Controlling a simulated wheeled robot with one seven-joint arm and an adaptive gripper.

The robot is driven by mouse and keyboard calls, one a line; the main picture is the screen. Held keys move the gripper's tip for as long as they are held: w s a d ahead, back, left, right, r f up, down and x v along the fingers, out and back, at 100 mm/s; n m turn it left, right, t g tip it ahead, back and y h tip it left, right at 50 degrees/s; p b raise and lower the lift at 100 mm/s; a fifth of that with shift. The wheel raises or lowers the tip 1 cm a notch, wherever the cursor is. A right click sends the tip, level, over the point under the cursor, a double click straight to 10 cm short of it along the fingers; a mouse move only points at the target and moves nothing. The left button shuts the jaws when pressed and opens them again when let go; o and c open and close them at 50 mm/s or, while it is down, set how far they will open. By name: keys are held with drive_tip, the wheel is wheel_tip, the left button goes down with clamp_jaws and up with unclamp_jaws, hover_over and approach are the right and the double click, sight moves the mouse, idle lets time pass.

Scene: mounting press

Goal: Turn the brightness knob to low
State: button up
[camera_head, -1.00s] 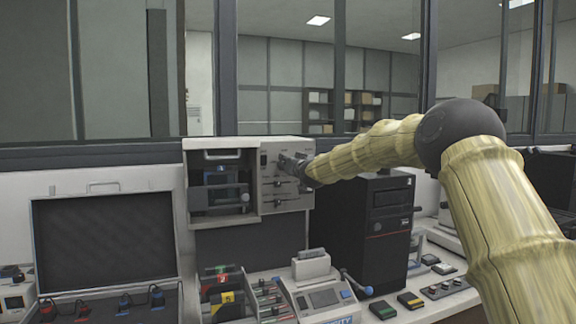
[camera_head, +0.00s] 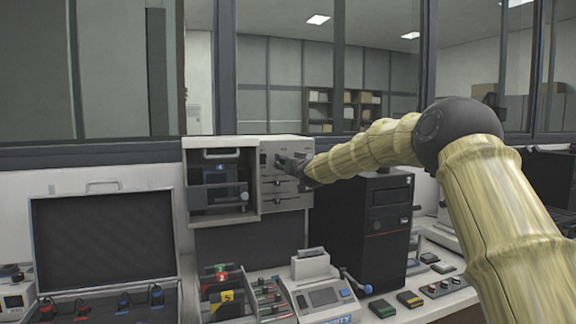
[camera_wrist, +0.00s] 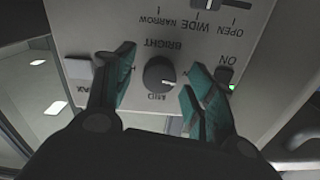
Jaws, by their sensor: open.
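The brightness knob (camera_wrist: 159,74) is a round dark knob with a pale pointer line on a grey panel in the wrist view. The word BRIGHT is printed beside it, upside down in this view. My gripper (camera_wrist: 158,82) is open, with one teal-lined finger on each side of the knob and a gap to it on both sides. In the head view my gripper (camera_head: 294,167) is at the panel of the light grey machine (camera_head: 286,203), and it hides the knob there.
Other controls share the panel: a slider (camera_wrist: 209,5) marked OPEN, WIDE and NARROW, and a switch (camera_wrist: 228,85) marked ON close to the right finger. A black tower unit (camera_head: 375,240) stands right of the machine. An open case (camera_head: 105,240) is at the left.

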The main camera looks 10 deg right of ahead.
drive_tip(key=shift+s, duration=0.1)
drive_tip(key=s+d, duration=0.1)
drive_tip(key=s, duration=1)
drive_tip(key=shift+s+d, duration=0.25)
drive_tip(key=shift+s, duration=0.1)
drive_tip(key=shift+f, duration=0.1)
